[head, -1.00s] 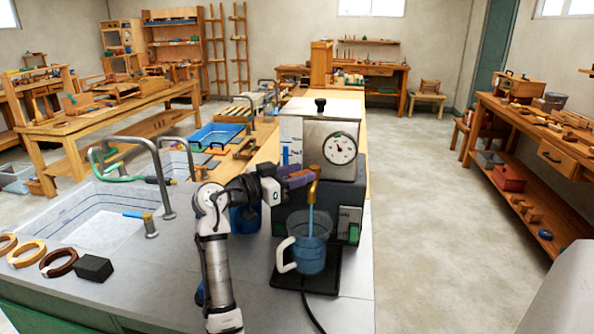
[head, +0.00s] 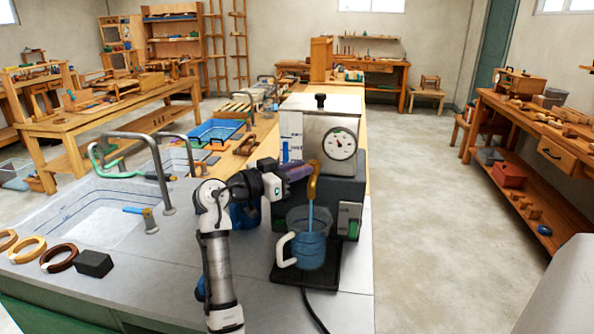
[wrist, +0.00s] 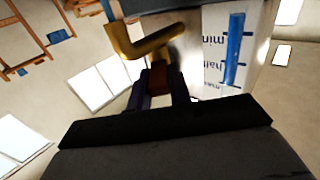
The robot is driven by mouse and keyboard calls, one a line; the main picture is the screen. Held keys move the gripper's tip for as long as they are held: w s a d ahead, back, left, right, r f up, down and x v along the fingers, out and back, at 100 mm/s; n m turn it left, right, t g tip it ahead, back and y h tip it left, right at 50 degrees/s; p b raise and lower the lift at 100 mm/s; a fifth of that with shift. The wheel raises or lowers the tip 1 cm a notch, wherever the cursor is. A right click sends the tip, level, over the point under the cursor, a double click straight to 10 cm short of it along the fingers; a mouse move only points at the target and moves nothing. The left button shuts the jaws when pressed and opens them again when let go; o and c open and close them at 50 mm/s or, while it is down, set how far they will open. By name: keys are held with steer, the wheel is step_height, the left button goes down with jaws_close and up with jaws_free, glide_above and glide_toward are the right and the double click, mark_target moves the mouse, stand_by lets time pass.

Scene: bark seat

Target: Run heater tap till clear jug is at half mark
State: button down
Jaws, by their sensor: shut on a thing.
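My gripper (wrist: 160,90) is shut on the reddish-brown handle (wrist: 159,78) of the brass tap (wrist: 140,42) on the heater. The heater (head: 318,122) is a pale metal box with a round dial on its front. In the head view the tap's spout (head: 313,188) points down and a thin blue stream (head: 310,214) runs from it. The clear jug (head: 309,250) stands upright under the spout, its white handle at left. Bluish water shows in it; its marks and exact level are too small to read.
A blue sight tube (wrist: 235,48) beside printed "mini" and "half" labels shows in the wrist view. The jug stands on a black tray (head: 290,277). A sink (head: 95,215), wooden rings and a black block (head: 94,263) lie to the left. The right floor is open.

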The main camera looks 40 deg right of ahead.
mark_target(311, 188)
steer(key=shift+s+n+t+b, duration=0.25)
steer(key=shift+n+t, duration=0.15)
steer(key=shift+t, duration=0.2)
steer(key=shift+s+n+t+b, duration=0.1)
steer(key=shift+n+t+b, duration=0.1)
steer(key=shift+n+t, duration=0.3)
steer(key=shift+s+d+r+n+t+y+p, duration=0.15)
steer(key=shift+s+n+t+y+p, duration=0.35)
steer(key=shift+n+t, duration=0.95)
steer(key=shift+s+d+f+n+t+y+p, duration=0.1)
steer(key=shift+s+d+n+t+y+p, duration=0.25)
steer(key=shift+n+t+y, duration=1.15)
steer(key=shift+s+d+r+n+t+y+p, duration=0.1)
steer(key=shift+s+n+t+p, duration=0.35)
steer(key=shift+t, duration=1.9)
steer(key=shift+s, duration=0.15)
steer(key=c, duration=1.3)
jaws_free()
